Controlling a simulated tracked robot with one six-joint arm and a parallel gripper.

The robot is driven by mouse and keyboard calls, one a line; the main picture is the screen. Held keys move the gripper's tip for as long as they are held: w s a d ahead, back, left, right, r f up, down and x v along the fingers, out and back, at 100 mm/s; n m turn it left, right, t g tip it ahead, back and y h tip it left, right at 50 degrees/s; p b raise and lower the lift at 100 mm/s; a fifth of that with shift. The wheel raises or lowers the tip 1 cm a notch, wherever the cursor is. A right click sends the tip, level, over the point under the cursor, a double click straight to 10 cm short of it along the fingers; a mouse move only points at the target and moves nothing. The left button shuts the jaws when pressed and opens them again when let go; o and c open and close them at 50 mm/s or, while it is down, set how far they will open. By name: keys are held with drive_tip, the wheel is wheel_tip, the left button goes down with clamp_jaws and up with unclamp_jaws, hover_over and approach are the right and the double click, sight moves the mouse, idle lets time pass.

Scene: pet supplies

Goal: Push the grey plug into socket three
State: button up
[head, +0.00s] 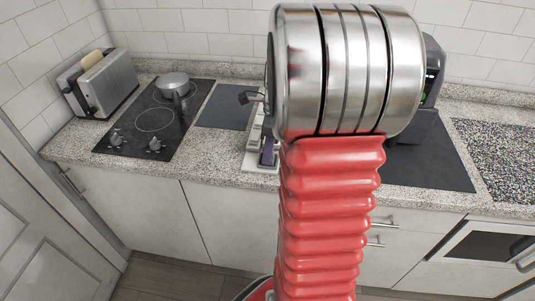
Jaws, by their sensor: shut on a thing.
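A white socket strip (252,158) lies on the worktop, left of my red arm and partly hidden by it. A dark, purplish block (268,153) sits on the strip; I cannot tell which socket it is at. My gripper (257,96) shows only in small part, at the left edge of my arm's big metal joint. It is shut on a small dark piece, the grey plug (246,98), above and behind the strip. The fingers are mostly hidden, and the socket numbers are too small to read.
A hob (155,119) with a pot (173,84) and a toaster (102,82) stand at the left. A dark mat (225,107) lies behind the strip. A dark machine (433,70) stands at the right, partly behind my arm. A larger dark mat (430,165) lies there.

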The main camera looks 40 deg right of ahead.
wheel_tip(320, 180, up, 10)
drive_tip(key=shift+f, duration=0.1)
idle(0.4)
idle(0.4)
drive_tip(key=w+a+r+n+g, duration=0.1)
drive_tip(key=w+a+n+g, duration=0.1)
drive_tip(key=w+a+n, duration=2.2)
drive_tip(key=a+n, duration=0.1)
drive_tip(key=a, duration=0.3)
drive_tip(key=shift+w+r+g, duration=0.25)
drive_tip(key=shift+w+g, duration=0.05)
drive_tip(key=shift+w, duration=0.1)
drive_tip(key=shift+s+a, duration=0.1)
